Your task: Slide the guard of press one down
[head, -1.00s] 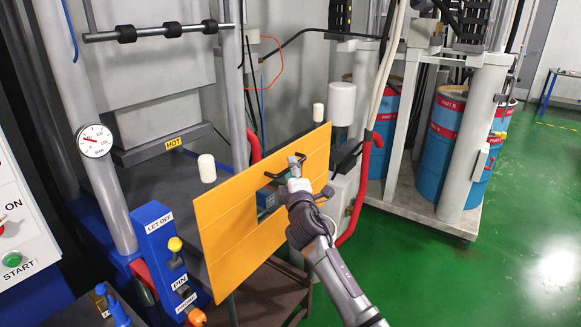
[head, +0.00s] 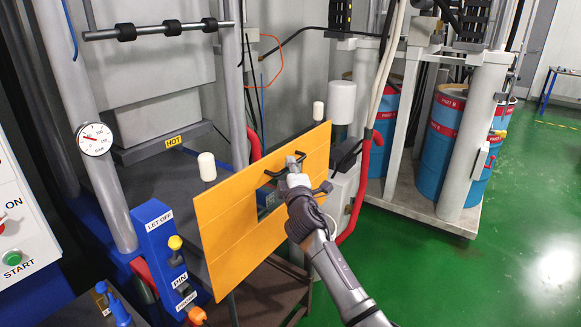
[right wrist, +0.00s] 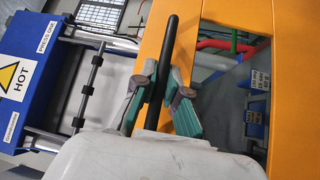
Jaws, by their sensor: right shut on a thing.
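The guard of press one is an orange panel (head: 238,215) with a rectangular window, standing at the front of the press between two white-capped posts. A black bar handle (head: 271,173) is on its face, and it also shows upright in the right wrist view (right wrist: 172,40). My right gripper (head: 296,163) is at this handle. In the right wrist view its teal-padded fingers (right wrist: 163,100) lie on either side of the bar and are shut on it. My left gripper is not in view.
A blue control post (head: 160,250) marked LET OFF and PIN stands left of the guard. A red hose (head: 362,195) runs just right of it. Blue drums (head: 450,150) stand behind a grey frame. Green floor (head: 480,280) at right is clear.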

